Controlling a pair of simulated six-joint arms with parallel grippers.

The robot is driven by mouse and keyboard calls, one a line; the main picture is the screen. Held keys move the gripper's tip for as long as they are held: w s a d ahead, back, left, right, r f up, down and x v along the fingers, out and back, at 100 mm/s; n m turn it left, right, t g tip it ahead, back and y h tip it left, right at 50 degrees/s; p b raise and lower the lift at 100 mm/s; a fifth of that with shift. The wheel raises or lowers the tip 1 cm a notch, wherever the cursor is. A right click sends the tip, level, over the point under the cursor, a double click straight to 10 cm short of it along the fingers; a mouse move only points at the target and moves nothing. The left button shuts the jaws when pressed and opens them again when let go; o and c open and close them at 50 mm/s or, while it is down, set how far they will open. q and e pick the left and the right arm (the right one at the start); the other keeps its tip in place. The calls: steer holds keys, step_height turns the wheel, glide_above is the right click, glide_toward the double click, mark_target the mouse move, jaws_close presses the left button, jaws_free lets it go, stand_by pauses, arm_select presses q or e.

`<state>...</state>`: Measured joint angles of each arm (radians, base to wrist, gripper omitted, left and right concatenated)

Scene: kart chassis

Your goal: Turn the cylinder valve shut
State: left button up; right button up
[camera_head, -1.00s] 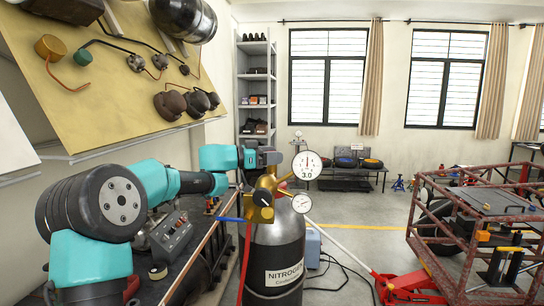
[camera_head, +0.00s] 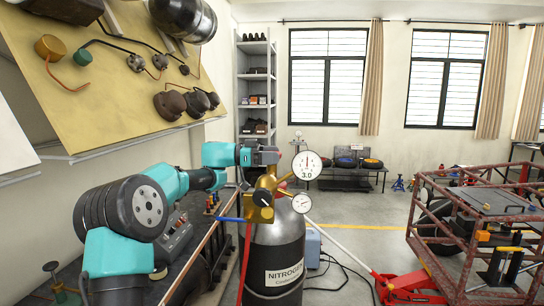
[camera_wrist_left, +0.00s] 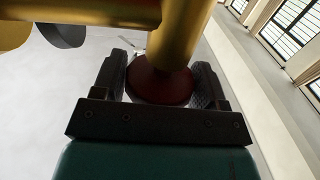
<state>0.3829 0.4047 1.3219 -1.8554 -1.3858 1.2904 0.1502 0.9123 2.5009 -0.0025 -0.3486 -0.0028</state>
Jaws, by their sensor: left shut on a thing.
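The dark nitrogen cylinder (camera_head: 275,255) stands upright right of the bench, with a brass regulator (camera_head: 258,213) and two gauges at its top. The larger gauge (camera_head: 307,165) reads about 3.0. My left gripper (camera_head: 270,157) reaches in from the left behind the regulator. In the left wrist view, its two dark fingers (camera_wrist_left: 162,85) are on either side of a round dark-red valve handwheel (camera_wrist_left: 160,82) and are shut on it. A brass body (camera_wrist_left: 178,35) covers part of the handwheel there. In the head view the handwheel is mostly hidden. My right gripper is not in view.
A blue and a red hose run from the regulator. A bench with a control box (camera_head: 177,238) lies at left, under a tan board (camera_head: 110,90) of parts. A red floor jack (camera_head: 408,287) and a rusty frame (camera_head: 460,245) are at right.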

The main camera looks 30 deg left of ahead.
arm_select(q)
steer(key=m+g+h, duration=0.1)
steer(key=m+g, duration=0.1)
steer(key=g, duration=0.2)
steer(key=m+g+h, duration=0.1)
steer(key=m+g, duration=0.2)
steer(key=g, duration=0.1)
steer(key=shift+m+g, duration=0.6)
steer(key=shift+g, duration=0.1)
steer(key=o, duration=0.9)
steer(key=shift+r, duration=0.1)
steer(key=shift+r, duration=1.6)
steer(key=shift+s+r, duration=0.15)
